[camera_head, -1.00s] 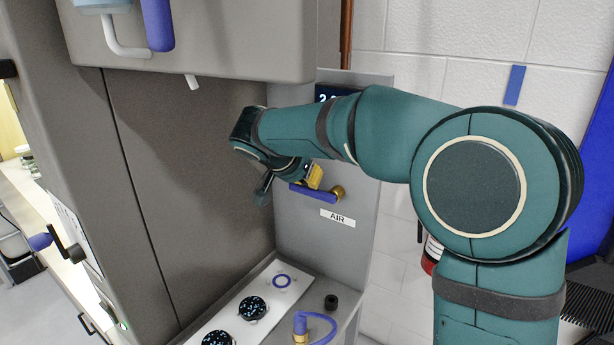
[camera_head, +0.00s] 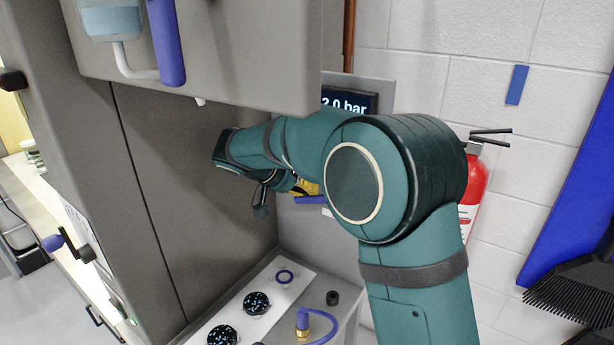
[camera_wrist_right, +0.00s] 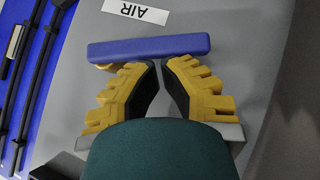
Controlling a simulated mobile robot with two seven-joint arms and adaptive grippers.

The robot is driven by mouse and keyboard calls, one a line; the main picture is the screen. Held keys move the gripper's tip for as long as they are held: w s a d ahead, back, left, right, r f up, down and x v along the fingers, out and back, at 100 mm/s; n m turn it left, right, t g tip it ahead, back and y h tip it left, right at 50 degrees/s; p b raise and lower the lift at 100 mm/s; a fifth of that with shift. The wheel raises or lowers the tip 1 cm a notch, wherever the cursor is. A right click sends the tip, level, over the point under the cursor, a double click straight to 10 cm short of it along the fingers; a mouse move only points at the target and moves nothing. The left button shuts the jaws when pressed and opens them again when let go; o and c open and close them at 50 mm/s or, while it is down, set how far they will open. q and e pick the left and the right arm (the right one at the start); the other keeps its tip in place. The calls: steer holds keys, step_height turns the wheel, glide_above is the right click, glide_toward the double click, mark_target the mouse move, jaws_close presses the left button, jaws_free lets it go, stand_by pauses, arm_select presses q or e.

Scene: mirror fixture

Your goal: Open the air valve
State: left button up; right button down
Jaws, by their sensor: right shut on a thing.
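The air valve has a blue bar handle, seen lying roughly crosswise in the right wrist view (camera_wrist_right: 150,47) and partly visible in the head view (camera_head: 309,200). A bit of its brass hub (camera_wrist_right: 106,68) shows under one end of the handle. My right gripper (camera_wrist_right: 161,64) has yellow fingers with dark pads, shut on the handle, with the tips at its near edge. In the head view the right gripper (camera_head: 304,188) is mostly behind my own arm. The AIR label (camera_wrist_right: 137,12) is beside the handle. My left gripper is not in view.
A display (camera_head: 349,102) reads 2.0 bar above the valve. A large grey cabinet (camera_head: 190,180) stands close on the left. A red fire extinguisher (camera_head: 474,180) hangs on the right wall.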

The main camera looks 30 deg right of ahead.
mark_target(308, 204)
steer(key=shift+f+n+g+h, duration=0.6)
steer(key=shift+f+g+h, duration=0.1)
steer(key=shift+f+g, duration=0.2)
steer(key=shift+s+d+f, duration=0.15)
steer(key=shift+s+f, duration=0.05)
steer(key=shift+f, duration=0.6)
steer(key=shift+s+f+n+g+h, duration=0.15)
steer(key=shift+f+n+g+h, duration=0.15)
steer(key=shift+f+n+h, duration=0.15)
steer(key=shift+s+d+f+n+g+h, duration=0.4)
steer(key=shift+s+f, duration=0.1)
steer(key=shift+f, duration=0.15)
steer(key=shift+s+d+f+n+g+h, duration=0.3)
steer(key=shift+s+f+g+h, duration=0.15)
steer(key=shift+f, duration=0.2)
steer(key=shift+s+f, duration=0.1)
steer(key=shift+s, duration=0.05)
